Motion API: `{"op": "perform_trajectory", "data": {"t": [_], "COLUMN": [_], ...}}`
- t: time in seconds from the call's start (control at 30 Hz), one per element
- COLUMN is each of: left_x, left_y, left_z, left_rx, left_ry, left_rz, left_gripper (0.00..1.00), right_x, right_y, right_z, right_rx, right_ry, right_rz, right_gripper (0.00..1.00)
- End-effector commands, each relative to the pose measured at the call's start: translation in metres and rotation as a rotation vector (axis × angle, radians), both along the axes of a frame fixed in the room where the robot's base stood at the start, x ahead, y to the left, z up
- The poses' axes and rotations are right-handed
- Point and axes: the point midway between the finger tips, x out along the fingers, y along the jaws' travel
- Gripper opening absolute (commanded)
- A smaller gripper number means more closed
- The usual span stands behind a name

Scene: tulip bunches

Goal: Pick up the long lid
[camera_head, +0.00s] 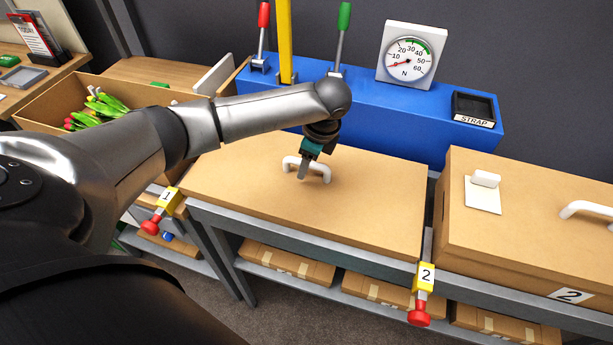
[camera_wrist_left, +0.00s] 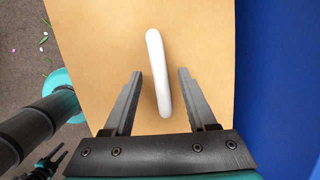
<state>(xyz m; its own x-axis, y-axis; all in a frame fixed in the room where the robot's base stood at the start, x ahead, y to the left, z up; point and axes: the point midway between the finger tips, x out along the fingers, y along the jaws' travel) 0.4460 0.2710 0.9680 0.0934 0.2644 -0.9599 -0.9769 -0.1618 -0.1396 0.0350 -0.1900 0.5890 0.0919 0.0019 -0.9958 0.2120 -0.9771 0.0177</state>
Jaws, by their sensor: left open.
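The long lid (camera_head: 350,208) is a flat brown board with a white handle (camera_head: 320,170) on top, in the middle of the head view. In the left wrist view the lid (camera_wrist_left: 107,45) fills the middle and its handle (camera_wrist_left: 158,70) stands between my fingers. My left gripper (camera_head: 303,172) is open at the handle, with a finger on either side in the left wrist view (camera_wrist_left: 157,95). I see gaps between the handle and both fingers there. In the head view my gripper hides part of the handle.
A blue housing (camera_head: 400,125) with levers and a dial gauge (camera_head: 410,53) stands behind the lid. A closed box (camera_head: 520,225) with a white handle is at right. An open box (camera_head: 50,108) of tulips is at left. Red stops (camera_head: 419,317) line the front rail.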

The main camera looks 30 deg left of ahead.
Motion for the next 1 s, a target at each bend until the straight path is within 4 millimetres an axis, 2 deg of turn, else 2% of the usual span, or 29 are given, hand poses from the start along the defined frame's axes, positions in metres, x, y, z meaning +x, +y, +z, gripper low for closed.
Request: {"op": "perform_trajectory", "data": {"t": [0.13,0.37,0.87,1.0], "left_x": [0.0011,0.0013,0.0015,0.0014], "left_y": [0.0038,0.0041,0.004,0.004], "left_z": [-0.0137,-0.0142,-0.0137,-0.0138], "left_rx": [0.001,0.001,0.0,0.0], "left_ry": [0.0,-0.001,-0.001,-0.001], "left_rz": [0.0,-0.001,0.0,0.0], "left_gripper": [0.57,0.57,0.02,0.0], "right_x": [0.0001,0.0002,0.0001,0.0001], "right_y": [0.0003,0.0005,0.0011,0.0012], "right_z": [-0.0032,-0.0028,-0.0028,-0.0028], "right_rx": [0.0,0.001,0.001,0.002], "right_ry": [0.0,0.0,-0.001,-0.001], "right_rz": [0.0,0.001,0.002,0.002], "right_gripper": [0.5,0.5,0.5,0.5]}}
